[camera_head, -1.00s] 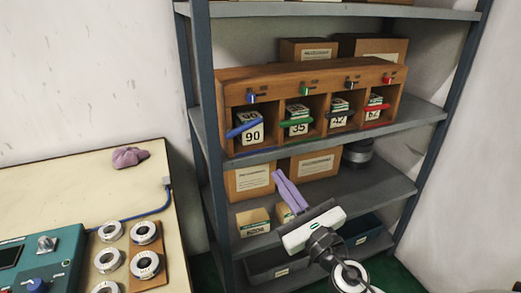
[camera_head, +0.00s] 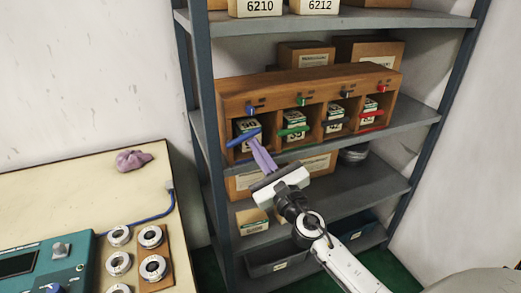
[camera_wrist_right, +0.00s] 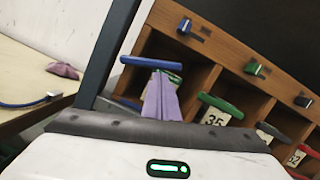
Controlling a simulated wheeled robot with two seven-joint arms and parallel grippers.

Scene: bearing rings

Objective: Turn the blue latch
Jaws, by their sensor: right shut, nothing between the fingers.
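A long blue bar (camera_head: 243,138) lies across the front of the leftmost compartment of a wooden rack (camera_head: 300,82). It also shows in the right wrist view (camera_wrist_right: 150,62). A small blue piece (camera_head: 249,107) sits on the rack's top rail above it, also seen in the right wrist view (camera_wrist_right: 184,25). I cannot tell which of the two is called the latch. My right gripper (camera_head: 254,143), with purple fingers, is shut and empty. Its fingertips are just below and in front of the blue bar and look very close; contact is unclear. My left gripper is not in view.
Green, dark and red bars (camera_head: 373,114) cross the other compartments, the green bar (camera_head: 294,131) nearest. Shelf uprights (camera_head: 205,100) stand left of the rack. A table (camera_head: 75,195) with metal rings and a purple cloth (camera_head: 132,160) is at left.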

